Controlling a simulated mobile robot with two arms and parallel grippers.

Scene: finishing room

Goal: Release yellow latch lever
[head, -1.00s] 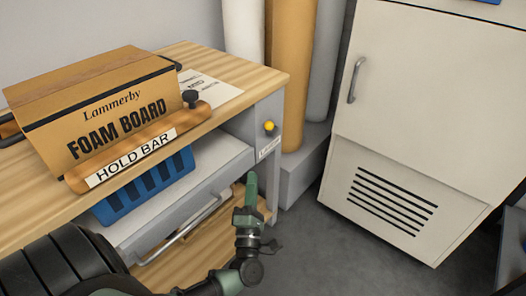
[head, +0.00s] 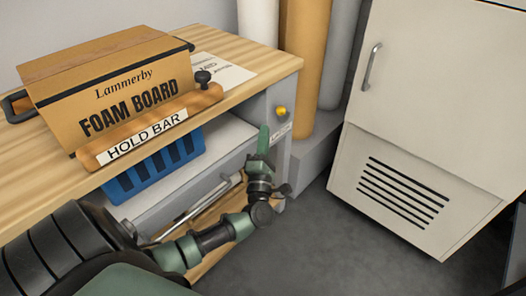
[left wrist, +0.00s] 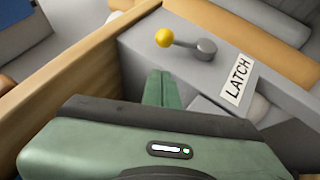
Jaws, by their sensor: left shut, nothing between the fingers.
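The yellow latch lever (head: 281,111) is on the grey end post of the workbench, under the wooden top. In the left wrist view its yellow ball knob (left wrist: 164,38) sits on a short arm running right to a round grey pivot, beside a label reading LATCH (left wrist: 238,79). My left gripper (head: 263,136) is just below and left of the lever in the head view, fingers pointing up. In the left wrist view its fingertips (left wrist: 160,76) are together, empty and apart from the knob. My right gripper is not in view.
A foam board box (head: 130,92) and a wooden hold bar (head: 150,130) are on the workbench (head: 262,68). A cream cabinet (head: 430,110) stands right; the floor between is clear.

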